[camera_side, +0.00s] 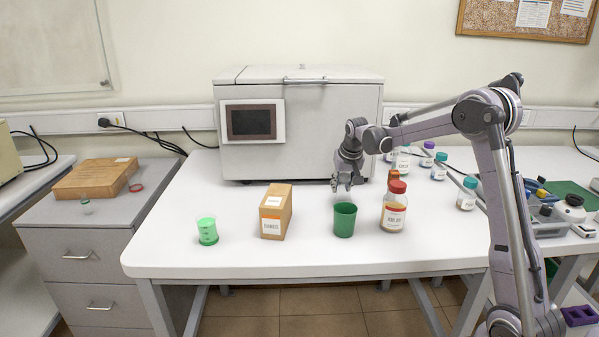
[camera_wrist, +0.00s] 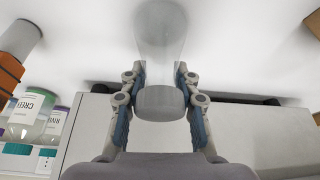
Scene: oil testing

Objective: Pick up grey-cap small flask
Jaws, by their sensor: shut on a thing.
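The grey-cap small flask (camera_wrist: 161,101) sits between my fingers in the wrist view. Its grey cap faces the camera and its clear body points away over the white tabletop. My gripper (camera_wrist: 160,84) is shut on it, with one finger on each side. In the side view my gripper (camera_side: 345,184) points down in front of the large grey machine, low over the table. The flask is too small and clear to make out there, so I cannot tell whether it touches the table.
A green beaker (camera_side: 344,220) stands just in front of my gripper. A red-capped bottle (camera_side: 394,207) is to its right, and a cardboard box (camera_side: 276,211) to its left. The grey machine (camera_side: 300,125) stands behind. Several capped bottles are at the back right.

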